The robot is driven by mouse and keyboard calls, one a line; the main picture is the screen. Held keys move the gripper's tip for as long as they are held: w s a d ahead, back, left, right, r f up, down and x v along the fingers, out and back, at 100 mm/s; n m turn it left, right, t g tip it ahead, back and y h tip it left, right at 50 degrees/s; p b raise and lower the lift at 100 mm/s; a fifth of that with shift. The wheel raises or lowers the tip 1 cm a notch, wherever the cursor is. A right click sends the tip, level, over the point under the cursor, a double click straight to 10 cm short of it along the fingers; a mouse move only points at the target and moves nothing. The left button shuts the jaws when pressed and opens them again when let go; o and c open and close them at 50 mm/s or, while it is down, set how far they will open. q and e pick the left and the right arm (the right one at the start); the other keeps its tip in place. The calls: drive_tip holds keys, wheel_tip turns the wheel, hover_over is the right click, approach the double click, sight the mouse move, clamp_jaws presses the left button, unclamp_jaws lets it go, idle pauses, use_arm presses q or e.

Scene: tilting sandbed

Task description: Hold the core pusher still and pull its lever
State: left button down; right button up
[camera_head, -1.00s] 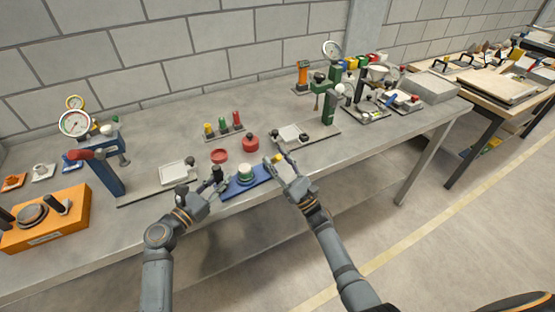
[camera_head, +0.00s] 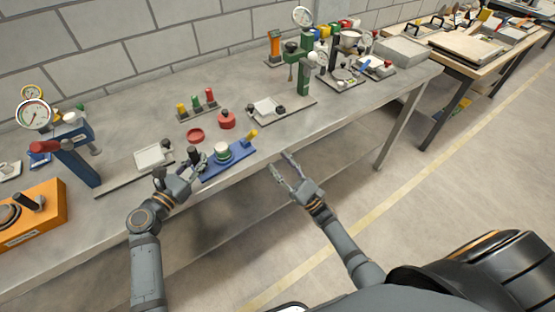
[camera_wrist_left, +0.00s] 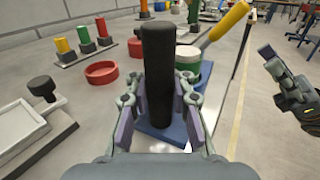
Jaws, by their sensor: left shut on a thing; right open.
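The core pusher has a blue base (camera_head: 228,161) near the front edge of the bench, with a white and green round part (camera_head: 221,152) in its middle. A black upright post (camera_wrist_left: 158,75) stands at its left end, and a yellow lever (camera_head: 252,134) rises at its right end. The lever also shows in the left wrist view (camera_wrist_left: 228,22). My left gripper (camera_wrist_left: 158,112) is shut on the black post, one finger on each side. My right gripper (camera_head: 280,162) is open and empty, right of the lever and apart from it, past the bench's front edge.
Behind the pusher are a red dish (camera_head: 195,135), a red round pot (camera_head: 226,120) and a rack of coloured pegs (camera_head: 197,104). A blue press with a gauge (camera_head: 75,150) stands left, a green press (camera_head: 305,75) back right. The space before the bench is clear.

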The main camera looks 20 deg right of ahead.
use_arm(q)
drive_tip(key=c, duration=1.1)
unclamp_jaws()
drive_tip(key=v, duration=1.2)
